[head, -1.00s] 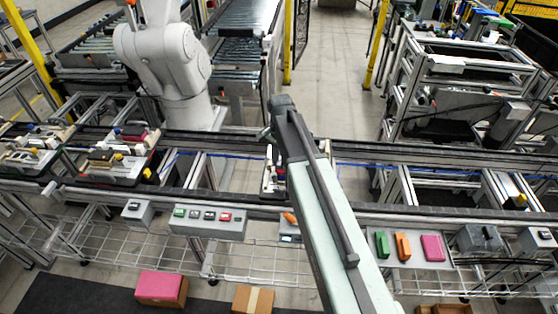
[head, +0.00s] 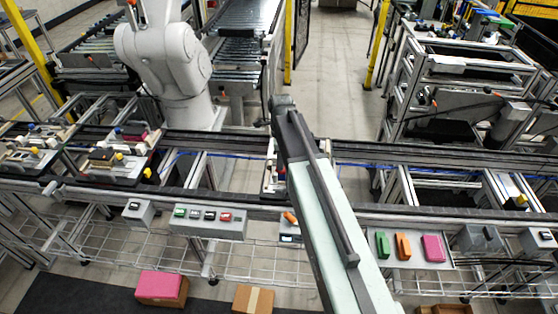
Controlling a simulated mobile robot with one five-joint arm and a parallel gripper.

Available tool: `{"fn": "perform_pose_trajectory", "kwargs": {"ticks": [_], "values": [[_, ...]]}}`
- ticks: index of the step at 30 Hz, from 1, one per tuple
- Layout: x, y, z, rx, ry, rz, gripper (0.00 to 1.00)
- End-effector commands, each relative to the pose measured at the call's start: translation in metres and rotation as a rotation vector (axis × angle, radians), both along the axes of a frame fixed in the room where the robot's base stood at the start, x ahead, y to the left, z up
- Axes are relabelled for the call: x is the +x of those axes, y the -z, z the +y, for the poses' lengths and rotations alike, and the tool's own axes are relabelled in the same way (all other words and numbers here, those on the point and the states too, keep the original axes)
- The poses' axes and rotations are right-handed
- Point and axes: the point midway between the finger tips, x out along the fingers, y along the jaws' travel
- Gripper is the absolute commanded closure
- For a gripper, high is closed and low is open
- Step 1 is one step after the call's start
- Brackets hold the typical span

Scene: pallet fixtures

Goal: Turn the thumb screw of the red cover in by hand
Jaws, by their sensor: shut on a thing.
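My arm reaches up from the bottom of the head view and bends at its far end over the conveyor. My gripper is hidden behind the arm, so neither its fingers nor what they hold can be seen. A pallet fixture (head: 268,180) sits on the conveyor just left of the arm and is mostly covered by it. A small patch of red and blue (head: 281,172) shows at the arm's edge there. I cannot tell whether it is the red cover. The thumb screw is not visible.
More pallets with fixtures (head: 115,160) stand on the conveyor (head: 225,185) at left. A button box (head: 208,222) hangs on the front rail. Green, orange and pink pieces (head: 433,248) lie on a front shelf at right. A white robot arm (head: 170,60) stands behind the conveyor.

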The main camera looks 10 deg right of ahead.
Motion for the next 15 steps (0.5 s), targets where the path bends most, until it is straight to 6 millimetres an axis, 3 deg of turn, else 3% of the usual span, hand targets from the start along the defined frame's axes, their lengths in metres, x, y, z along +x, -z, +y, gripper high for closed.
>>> {"fn": "perform_pose_trajectory", "kwargs": {"ticks": [15], "values": [[0.0001,0.0000,-0.0006,0.000,0.484,0.000,1.00]]}}
